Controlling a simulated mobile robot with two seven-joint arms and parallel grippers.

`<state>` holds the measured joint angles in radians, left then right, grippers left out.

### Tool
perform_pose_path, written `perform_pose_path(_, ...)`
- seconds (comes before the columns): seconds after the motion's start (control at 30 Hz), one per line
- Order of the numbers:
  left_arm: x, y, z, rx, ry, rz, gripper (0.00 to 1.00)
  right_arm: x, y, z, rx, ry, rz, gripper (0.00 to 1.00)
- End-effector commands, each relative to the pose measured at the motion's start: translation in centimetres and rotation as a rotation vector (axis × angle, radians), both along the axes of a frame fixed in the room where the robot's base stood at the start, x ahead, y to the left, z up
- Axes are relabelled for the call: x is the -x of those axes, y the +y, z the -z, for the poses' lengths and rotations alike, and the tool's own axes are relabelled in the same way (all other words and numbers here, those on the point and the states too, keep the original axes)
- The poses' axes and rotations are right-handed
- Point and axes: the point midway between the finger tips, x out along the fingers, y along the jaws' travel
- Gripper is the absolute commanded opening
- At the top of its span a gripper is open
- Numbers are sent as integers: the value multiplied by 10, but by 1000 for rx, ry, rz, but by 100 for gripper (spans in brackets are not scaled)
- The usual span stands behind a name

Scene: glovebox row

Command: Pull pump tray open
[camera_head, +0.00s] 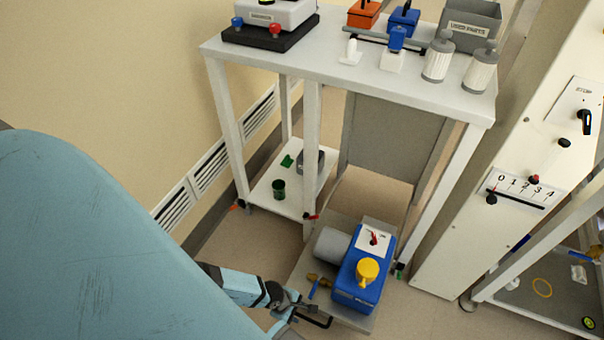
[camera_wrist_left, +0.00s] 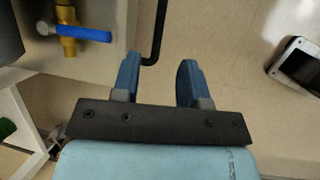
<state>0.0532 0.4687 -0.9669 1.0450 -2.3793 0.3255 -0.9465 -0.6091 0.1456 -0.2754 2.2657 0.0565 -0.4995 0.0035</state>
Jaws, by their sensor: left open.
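The pump tray (camera_head: 300,272) is a flat grey plate low under the white bench, sticking out at its front. It carries a blue pump (camera_head: 349,291) with a yellow cap and a grey cylinder. A black bar handle (camera_head: 321,322) is on the tray's front edge. My left gripper (camera_head: 294,307) is at the handle's left end. In the left wrist view my open left gripper (camera_wrist_left: 159,68) has the bent end of the handle (camera_wrist_left: 156,35) in front of the gap between its fingers. Contact cannot be told. My right gripper is not in view.
A brass valve with a blue lever (camera_wrist_left: 82,34) sits on the tray near the left finger. The white bench (camera_head: 330,58) with its legs stands above and behind. A white panel with a numbered scale (camera_head: 520,187) is at right. The floor in front of the tray is clear.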

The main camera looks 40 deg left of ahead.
Motion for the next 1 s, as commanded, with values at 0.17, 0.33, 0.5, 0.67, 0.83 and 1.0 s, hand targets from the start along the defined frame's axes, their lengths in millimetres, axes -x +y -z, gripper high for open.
perform_pose_path(0.17, 10, 12, -33, -1, 1, -1, 40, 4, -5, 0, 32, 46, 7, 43)
perform_pose_path(0.33, 13, 16, -44, -1, 1, 0, 40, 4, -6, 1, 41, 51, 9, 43)
perform_pose_path(0.5, 14, 16, -45, -1, 1, 0, 40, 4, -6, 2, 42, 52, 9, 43)
perform_pose_path(0.67, 14, 16, -45, -1, 0, 0, 40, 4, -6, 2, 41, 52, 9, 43)
perform_pose_path(0.83, 14, 16, -45, 0, 0, 0, 40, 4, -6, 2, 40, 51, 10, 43)
perform_pose_path(1.0, 14, 16, -45, 0, 1, 0, 40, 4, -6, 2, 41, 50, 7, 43)
